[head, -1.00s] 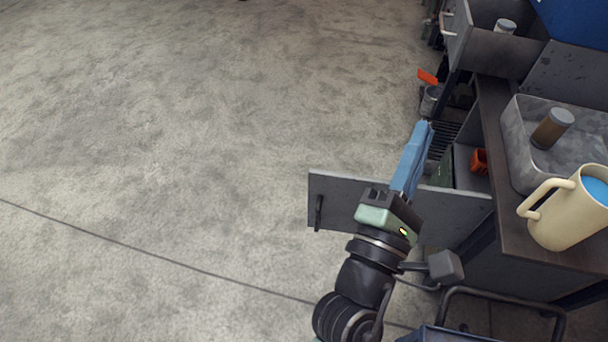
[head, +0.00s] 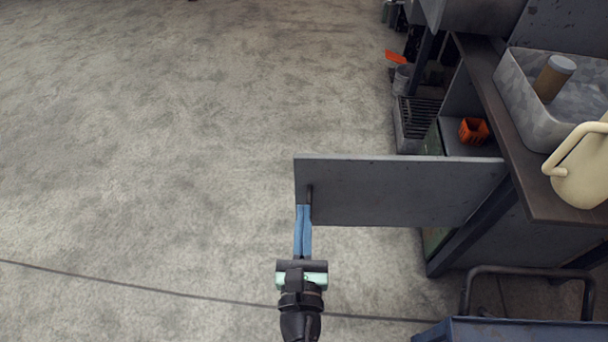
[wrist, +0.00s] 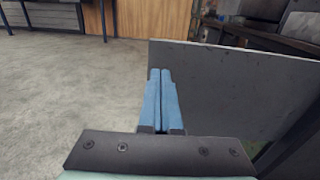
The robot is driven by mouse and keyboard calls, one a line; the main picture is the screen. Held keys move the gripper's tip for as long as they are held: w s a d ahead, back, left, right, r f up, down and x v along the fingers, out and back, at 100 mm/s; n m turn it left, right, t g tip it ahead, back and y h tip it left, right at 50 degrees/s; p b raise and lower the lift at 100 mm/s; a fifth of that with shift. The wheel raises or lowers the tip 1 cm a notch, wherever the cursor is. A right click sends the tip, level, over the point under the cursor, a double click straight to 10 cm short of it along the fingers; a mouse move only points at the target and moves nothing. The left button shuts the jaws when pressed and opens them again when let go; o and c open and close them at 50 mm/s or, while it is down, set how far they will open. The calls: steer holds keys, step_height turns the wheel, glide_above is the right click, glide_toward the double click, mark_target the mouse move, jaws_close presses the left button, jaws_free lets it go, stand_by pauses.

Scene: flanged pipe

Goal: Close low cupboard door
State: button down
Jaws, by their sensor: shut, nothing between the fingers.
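The low cupboard door (head: 400,192) is a grey panel standing wide open, reaching left from the workbench cupboard. Its dark handle (head: 310,194) is near the free left edge. My gripper (head: 304,208) is shut and empty, with its blue fingers together at the near face of the door beside the handle. In the wrist view the door (wrist: 235,88) fills the right side and the shut fingertips (wrist: 160,72) overlap its left edge. I cannot tell whether they touch it. The cupboard interior (head: 462,110) shows partly behind the door.
An orange bin (head: 473,131) sits inside the cupboard. A grey tray (head: 525,98) with a brown jar (head: 553,78) and a cream jug (head: 580,165) stand on the bench top. A blue cart (head: 510,330) with a dark rail is at lower right. The floor at left is clear.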

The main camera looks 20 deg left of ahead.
mark_target(305, 166)
steer(key=x, duration=0.9)
steer(key=shift+w, duration=0.1)
